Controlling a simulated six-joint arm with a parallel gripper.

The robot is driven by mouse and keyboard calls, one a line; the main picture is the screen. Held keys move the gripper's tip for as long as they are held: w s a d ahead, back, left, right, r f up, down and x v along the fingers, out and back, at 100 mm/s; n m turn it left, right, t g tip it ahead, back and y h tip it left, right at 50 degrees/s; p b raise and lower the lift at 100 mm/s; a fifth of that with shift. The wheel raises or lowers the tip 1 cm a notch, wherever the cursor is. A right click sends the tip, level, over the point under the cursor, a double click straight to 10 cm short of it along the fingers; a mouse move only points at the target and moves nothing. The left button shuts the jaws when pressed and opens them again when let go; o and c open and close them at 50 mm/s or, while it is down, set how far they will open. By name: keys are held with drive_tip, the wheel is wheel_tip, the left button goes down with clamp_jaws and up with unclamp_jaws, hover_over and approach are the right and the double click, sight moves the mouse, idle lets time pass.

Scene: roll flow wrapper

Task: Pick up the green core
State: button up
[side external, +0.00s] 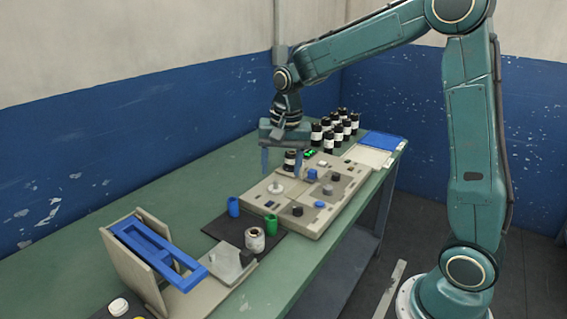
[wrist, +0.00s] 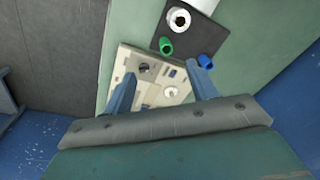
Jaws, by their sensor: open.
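The green core (side external: 270,224) is a small hollow cylinder standing on a dark mat (side external: 217,227), at the mat's right side in the side view. In the wrist view the green core (wrist: 166,45) lies beyond my fingertips, near the mat's lower left corner. My gripper (side external: 282,174) is open above the beige panel, with its blue fingers pointing down and apart. In the wrist view nothing shows held between the fingers of my gripper (wrist: 162,82). It is clear of the green core. A blue core (side external: 233,206) stands on the same mat; it also shows in the wrist view (wrist: 205,61).
A white-and-brown roll (side external: 255,239) stands close by the green core. The beige panel (side external: 310,220) with knobs lies below my gripper. Several black bottles (side external: 343,122) stand behind it. A blue frame (side external: 155,250) on a beige stand is at the left. Bare green table (side external: 170,195) lies left of the mat.

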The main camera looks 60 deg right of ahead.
sight(271, 220)
drive_tip(key=w+d+f+m+g, duration=0.1)
drive_tip(key=w+d+f+m, duration=0.2)
drive_tip(key=w+f, duration=0.2)
wheel_tip(271, 220, down, 4)
drive_tip(key=shift+w+r+m, duration=0.1)
drive_tip(key=shift+w+m, duration=0.2)
drive_tip(key=shift+w, duration=0.05)
drive_tip(key=shift+f, duration=4.3)
drive_tip(key=shift+f, duration=2.55)
drive_tip(key=c, duration=1)
